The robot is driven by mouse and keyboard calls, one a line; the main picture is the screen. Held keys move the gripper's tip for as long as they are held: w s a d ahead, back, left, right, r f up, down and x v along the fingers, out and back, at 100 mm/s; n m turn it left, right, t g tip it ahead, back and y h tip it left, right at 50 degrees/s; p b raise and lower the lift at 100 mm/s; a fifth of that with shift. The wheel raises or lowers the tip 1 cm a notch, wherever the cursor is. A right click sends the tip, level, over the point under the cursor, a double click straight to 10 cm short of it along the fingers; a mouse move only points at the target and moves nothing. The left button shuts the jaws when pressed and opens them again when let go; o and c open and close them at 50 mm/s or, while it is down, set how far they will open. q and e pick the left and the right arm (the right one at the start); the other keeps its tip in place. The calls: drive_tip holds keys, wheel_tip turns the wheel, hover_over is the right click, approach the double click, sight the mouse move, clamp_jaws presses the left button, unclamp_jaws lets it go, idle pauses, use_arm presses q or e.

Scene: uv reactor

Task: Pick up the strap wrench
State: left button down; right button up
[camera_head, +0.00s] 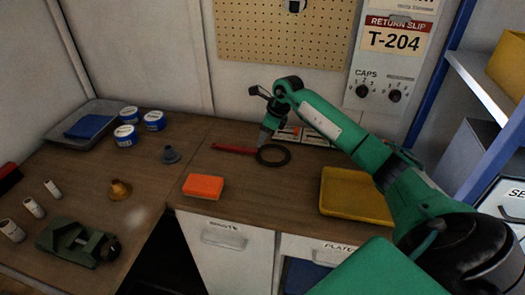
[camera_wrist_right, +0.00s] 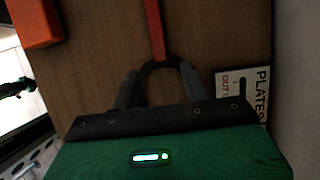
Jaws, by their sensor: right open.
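The strap wrench lies flat on the wooden bench, with a red handle (camera_head: 233,149) pointing left and a black loop (camera_head: 273,155) at its right end. My right gripper (camera_head: 263,138) is over the bench at the loop, pointing down. In the right wrist view, its two fingers (camera_wrist_right: 159,72) are open, one on each side of the black loop, and the red handle (camera_wrist_right: 154,30) runs away from it. I cannot tell whether the fingers touch the loop. My left gripper is not in view.
An orange block (camera_head: 203,186) lies in front of the wrench. A yellow tray (camera_head: 355,195) is to the right, below my right arm. White labelled cards (camera_head: 290,132) stand behind the gripper.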

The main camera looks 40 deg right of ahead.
sight(256, 150)
drive_tip(key=shift+w+f, duration=0.15)
drive_tip(key=shift+f, duration=0.25)
drive_tip(key=shift+a+f, duration=0.1)
drive_tip(key=shift+f, duration=0.05)
drive_tip(key=p+x, duration=0.2)
drive_tip(key=x, duration=0.2)
drive_tip(key=shift+f, duration=0.1)
drive_tip(key=shift+a+f, duration=0.1)
drive_tip(key=shift+f, duration=0.2)
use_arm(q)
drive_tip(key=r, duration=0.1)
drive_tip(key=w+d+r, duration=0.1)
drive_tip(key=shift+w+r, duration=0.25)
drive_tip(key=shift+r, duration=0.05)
use_arm(e)
drive_tip(key=shift+f, duration=0.1)
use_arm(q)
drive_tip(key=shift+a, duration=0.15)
use_arm(e)
clamp_jaws()
